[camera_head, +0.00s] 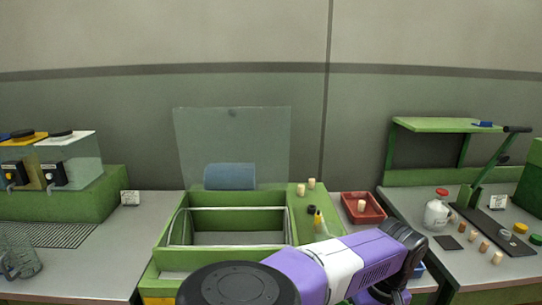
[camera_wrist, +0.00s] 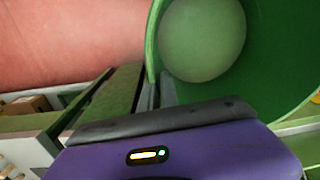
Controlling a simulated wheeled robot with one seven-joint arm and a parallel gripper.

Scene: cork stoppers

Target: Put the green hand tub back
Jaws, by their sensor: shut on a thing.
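The green hand tub (camera_wrist: 268,62) fills the upper right of the wrist view, tilted so that I look into its open mouth at a paler round bottom. My gripper (camera_wrist: 158,92) is shut on the tub's wall near the left edge of its rim; only part of the fingers shows. In the head view my purple and white arm reaches to the lower right. The fingers and the tub are not visible there.
A green-framed bin (camera_head: 178,222) with a raised clear lid (camera_head: 232,140) stands in the middle. A red tray (camera_head: 377,216) is right of it. A glass jug (camera_head: 20,262) stands far left.

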